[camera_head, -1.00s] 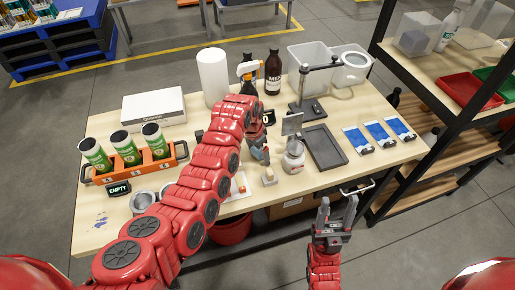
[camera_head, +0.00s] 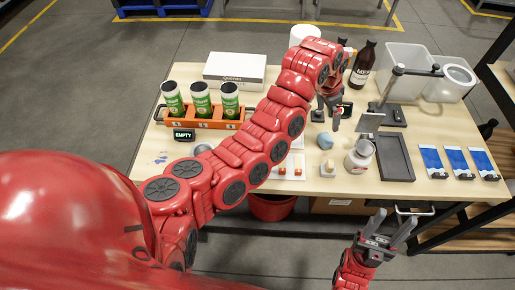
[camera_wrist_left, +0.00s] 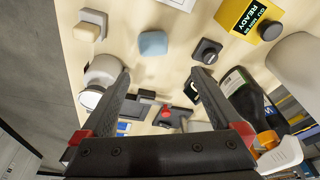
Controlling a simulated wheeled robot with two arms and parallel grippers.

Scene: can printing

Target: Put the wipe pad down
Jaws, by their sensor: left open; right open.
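The wipe pad, a small light-blue rounded pad (camera_head: 325,141), lies on the wooden table (camera_head: 235,152) left of a white jar (camera_head: 358,158). It also shows in the left wrist view (camera_wrist_left: 153,43), beyond the fingertips and clear of them. My left gripper (camera_head: 328,112) is open and empty, raised above and behind the pad. Its two spread fingers (camera_wrist_left: 160,82) show in the left wrist view with nothing between them. My right gripper (camera_head: 392,224) is open and empty in front of the table's front edge.
A dark tray (camera_head: 395,158) and several blue-and-white cards (camera_head: 456,162) lie to the right. An orange rack (camera_head: 205,123) holds green cans at left. A brown bottle (camera_head: 362,66) stands behind.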

